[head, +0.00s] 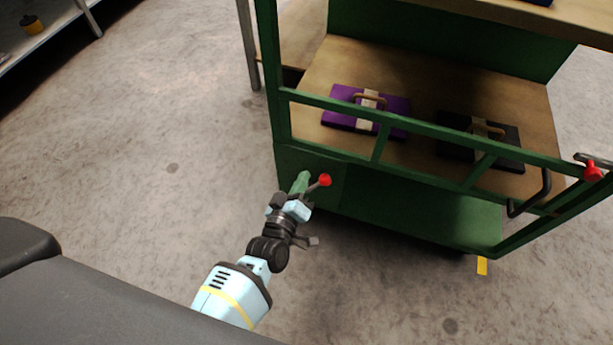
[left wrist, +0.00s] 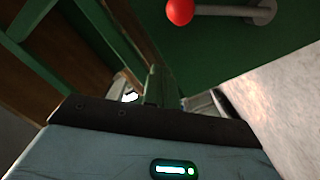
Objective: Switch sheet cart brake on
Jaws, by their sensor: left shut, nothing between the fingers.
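The green sheet cart (head: 420,205) fills the right of the head view. A lever with a red ball knob (head: 325,180) is on its lower green side panel; the knob also shows at the top of the left wrist view (left wrist: 180,11), with its grey shaft (left wrist: 235,12) running right to a pivot. My left gripper (head: 302,180) is shut and empty, in front of that panel, just left of the knob in the head view. Whether it touches the lever cannot be told. The lever's base is partly hidden by my gripper in the head view. My right gripper is out of view.
A second red knob (head: 593,171) is on the cart's right rail, near a black handle (head: 530,195). A purple die (head: 345,108) and a dark die (head: 455,130) lie on the cart's shelf behind green rails. Open concrete floor (head: 150,170) lies left of the cart.

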